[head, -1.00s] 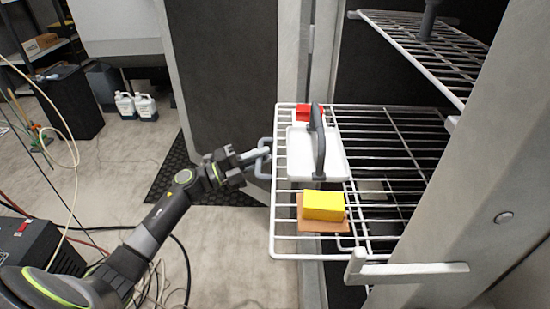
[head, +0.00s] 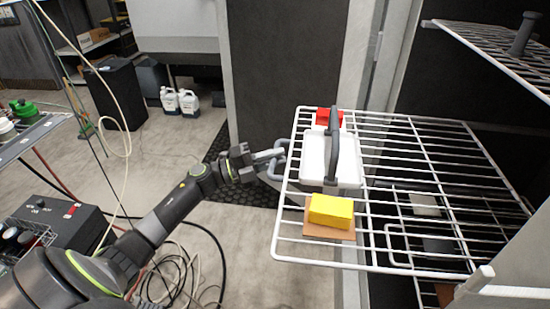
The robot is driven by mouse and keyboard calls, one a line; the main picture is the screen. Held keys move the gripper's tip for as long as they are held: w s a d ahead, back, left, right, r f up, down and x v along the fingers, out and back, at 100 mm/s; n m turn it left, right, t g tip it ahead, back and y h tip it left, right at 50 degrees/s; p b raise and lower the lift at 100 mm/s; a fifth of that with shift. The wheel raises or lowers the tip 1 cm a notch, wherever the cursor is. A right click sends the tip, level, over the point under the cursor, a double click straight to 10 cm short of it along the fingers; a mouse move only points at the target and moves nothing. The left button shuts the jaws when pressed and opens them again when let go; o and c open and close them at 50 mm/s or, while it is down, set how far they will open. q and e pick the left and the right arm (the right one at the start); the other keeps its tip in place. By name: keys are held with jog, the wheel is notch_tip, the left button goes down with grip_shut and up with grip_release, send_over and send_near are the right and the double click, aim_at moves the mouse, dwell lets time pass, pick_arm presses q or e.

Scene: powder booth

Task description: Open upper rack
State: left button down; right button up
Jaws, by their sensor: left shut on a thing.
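A white wire rack (head: 455,165) stands out from the booth opening, level, with a grey loop handle (head: 279,160) on its front edge at the left. My left gripper (head: 270,156) is shut on that handle, its arm coming in from the lower left. A higher wire rack (head: 490,58) shows at the upper right, cut by the frame edge. My right gripper is not in view.
On the held rack are a red block (head: 322,117), a white tray (head: 315,160) with a dark arched handle, and a yellow block (head: 331,209) on a brown piece (head: 313,229). A dark upright thing (head: 524,35) stands on the higher rack. Cables lie on the floor at lower left.

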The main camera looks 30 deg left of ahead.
pick_arm(q)
jog(key=shift+f, duration=0.1)
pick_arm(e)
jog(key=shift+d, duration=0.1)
pick_arm(q)
jog(key=c, duration=1.4)
grip_release()
